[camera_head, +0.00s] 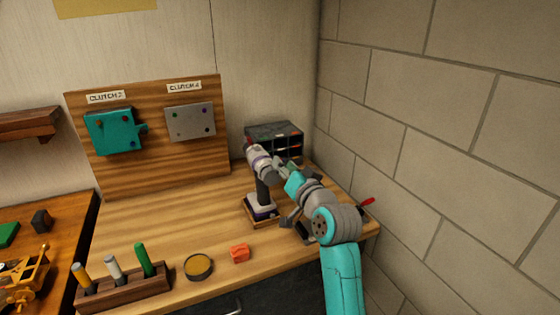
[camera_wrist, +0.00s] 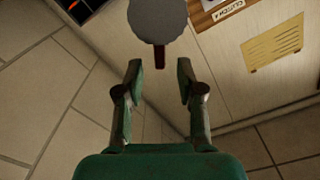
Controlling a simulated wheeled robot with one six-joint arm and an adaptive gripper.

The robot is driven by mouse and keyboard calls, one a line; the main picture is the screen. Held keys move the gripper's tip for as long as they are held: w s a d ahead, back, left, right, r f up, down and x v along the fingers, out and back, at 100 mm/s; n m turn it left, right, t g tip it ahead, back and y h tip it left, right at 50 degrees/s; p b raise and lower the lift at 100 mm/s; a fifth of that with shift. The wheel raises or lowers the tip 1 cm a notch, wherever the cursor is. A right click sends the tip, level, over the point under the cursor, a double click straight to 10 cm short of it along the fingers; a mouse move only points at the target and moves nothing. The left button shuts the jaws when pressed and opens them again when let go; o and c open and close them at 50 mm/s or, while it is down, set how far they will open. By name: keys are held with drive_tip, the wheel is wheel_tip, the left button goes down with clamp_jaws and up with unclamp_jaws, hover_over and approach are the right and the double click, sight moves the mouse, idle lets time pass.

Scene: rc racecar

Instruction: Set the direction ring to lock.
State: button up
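A cordless drill stands upright on the bench, its grey head (camera_head: 262,163) banded with purple and its base (camera_head: 261,207) in a small wooden holder. My gripper (camera_head: 284,168) is at the right end of the head, partly covering it. In the wrist view, my gripper (camera_wrist: 160,68) is open, its fingers apart. A round grey end face (camera_wrist: 158,18) lies just beyond the fingertips, with a dark red-brown tab (camera_wrist: 159,56) below it, between the tips. I cannot tell whether they touch the tab. I cannot make out the direction ring or its setting for certain.
A dark drawer box (camera_head: 274,133) stands behind the drill. A wooden board (camera_head: 150,180) with two clutch plates stands at the back left. An orange block (camera_head: 240,253), a round tin (camera_head: 198,267) and a tool rack (camera_head: 125,292) line the front. A block wall (camera_head: 450,120) is close on the right.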

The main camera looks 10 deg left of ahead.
drive_tip(key=shift+x, duration=1.75)
clamp_jaws()
